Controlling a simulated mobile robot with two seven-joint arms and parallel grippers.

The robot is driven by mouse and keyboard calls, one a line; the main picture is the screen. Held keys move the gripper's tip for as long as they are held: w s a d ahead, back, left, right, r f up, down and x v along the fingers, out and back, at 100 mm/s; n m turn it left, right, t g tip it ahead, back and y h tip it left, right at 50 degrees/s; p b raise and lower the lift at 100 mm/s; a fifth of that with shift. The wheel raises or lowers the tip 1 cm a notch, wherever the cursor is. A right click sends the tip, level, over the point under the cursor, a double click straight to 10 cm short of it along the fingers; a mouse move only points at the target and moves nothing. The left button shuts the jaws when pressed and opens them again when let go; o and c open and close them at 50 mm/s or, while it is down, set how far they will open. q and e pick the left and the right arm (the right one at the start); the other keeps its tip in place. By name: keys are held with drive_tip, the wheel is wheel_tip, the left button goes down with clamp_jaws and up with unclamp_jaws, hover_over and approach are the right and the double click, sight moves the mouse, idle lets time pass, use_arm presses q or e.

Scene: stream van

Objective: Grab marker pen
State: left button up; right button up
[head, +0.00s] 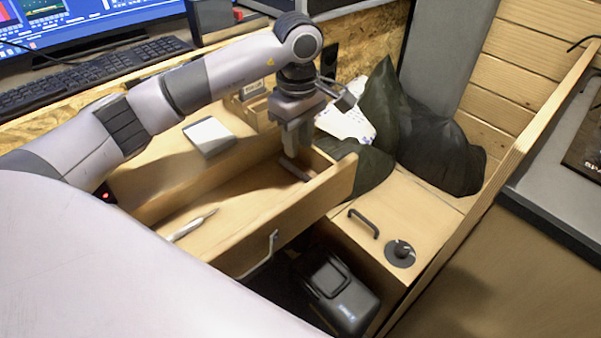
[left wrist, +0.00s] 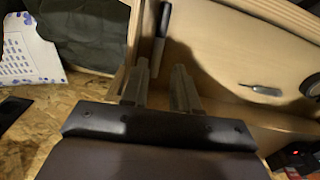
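The marker pen (head: 293,169) lies on the floor of the open wooden drawer (head: 240,240), by the drawer's right end wall. In the left wrist view the marker (left wrist: 162,28) has a dark part and a greyer part, and its near end lies between and beyond my fingertips. My left gripper (head: 291,148) points down over the marker; in the left wrist view my left gripper (left wrist: 159,76) has its two fingers apart and nothing held. Whether a finger touches the marker, I cannot tell. My right gripper is not in view.
A slim pale tool (head: 192,226) lies in the drawer; it also shows in the left wrist view (left wrist: 260,89). A black case (head: 338,292) sits below.

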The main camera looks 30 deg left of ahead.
sight(298, 170)
use_arm(q)
wheel_tip(298, 170, down, 7)
drive_tip(key=shift+w+f, duration=0.1)
drive_tip(key=shift+w, duration=0.05)
drive_tip(key=shift+a, duration=0.1)
clamp_jaws()
